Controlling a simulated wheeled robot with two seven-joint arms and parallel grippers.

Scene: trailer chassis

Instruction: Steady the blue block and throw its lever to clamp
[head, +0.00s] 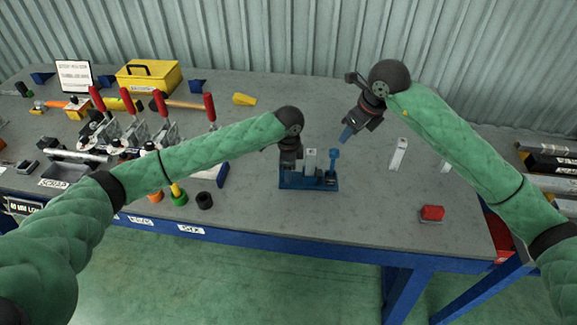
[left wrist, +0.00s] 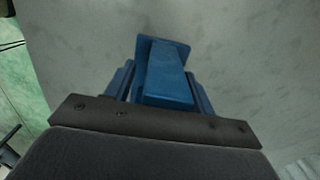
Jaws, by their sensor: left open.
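The blue block (head: 308,183) stands on the grey bench near its front edge, with a pale upright post (head: 309,160) and a blue lever (head: 333,160) standing upright at its right end. My left gripper (head: 290,168) is low over the block's left end. In the left wrist view blue block (left wrist: 165,75) shows between its two blue fingers, which are apart on either side; I cannot tell whether they touch it. My right gripper (head: 346,134) is in the air above and right of the lever, apart from it, its blue fingertips pointing down-left; its opening is too small to judge.
A pale post (head: 398,154) stands right of the block, and a red button box (head: 432,213) is at the front right. Red-handled clamps (head: 160,105) and a yellow toolbox (head: 148,76) are at the left. Black ring (head: 204,201) sits near the front edge.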

